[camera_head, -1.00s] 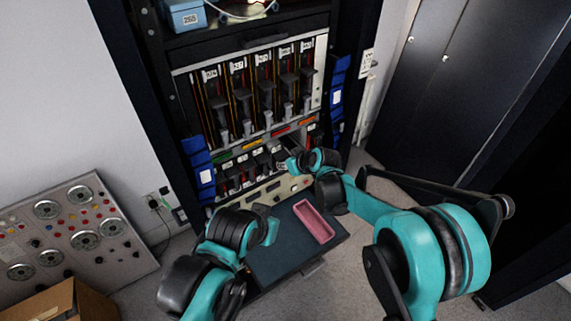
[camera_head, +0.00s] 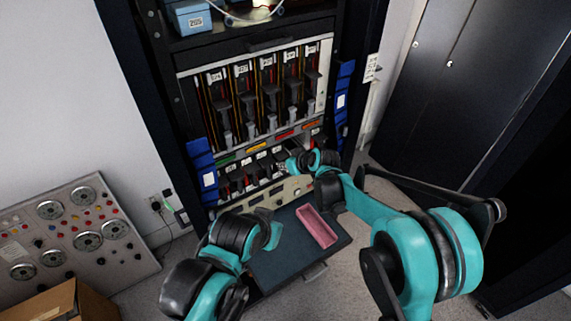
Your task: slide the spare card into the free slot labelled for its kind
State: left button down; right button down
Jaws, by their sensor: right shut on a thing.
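The card rack (camera_head: 326,75) stands in the dark cabinet, with an upper row of tall labelled cards and a lower row of short labelled cards (camera_head: 249,176). Coloured label strips (camera_head: 257,147) run between the rows. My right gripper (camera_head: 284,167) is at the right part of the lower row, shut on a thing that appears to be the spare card. That card is too small and too covered to make out, and I cannot tell how far it is in a slot. My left gripper (camera_head: 270,234) is over the dark shelf, its fingers not clear. Slot labels are not readable.
A pink tray (camera_head: 316,227) lies on the dark pull-out shelf (camera_head: 284,262) below the rack. Blue binders (camera_head: 201,167) flank the rack. A dial panel (camera_head: 75,233) and a cardboard box (camera_head: 62,303) are at left. A blue box (camera_head: 188,18) sits above.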

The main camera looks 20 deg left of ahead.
jog(key=shift+w+a, duration=0.25)
jog(key=shift+a, duration=0.15)
dwell(0.6)
jog(key=c, duration=1.4)
grip_release()
jog(key=shift+c, duration=0.2)
jog(key=shift+f+b, duration=0.6)
jog(key=shift+b, duration=0.1)
jog(key=shift+d, duration=0.1)
jog(key=shift+s+d+b, duration=0.15)
jog(key=shift+s+d, duration=0.6)
jog(key=shift+d, duration=0.25)
jog(key=shift+s+d+b, duration=0.15)
jog(key=shift+s+d, duration=0.55)
jog(key=shift+d, duration=0.25)
jog(key=shift+d, duration=0.1)
jog(key=s+d, duration=0.1)
jog(key=d, duration=0.1)
jog(key=s+d, duration=0.2)
jog(key=shift+s+d+b, duration=0.25)
jog(key=shift+d+b, duration=0.05)
jog(key=shift+b, duration=0.1)
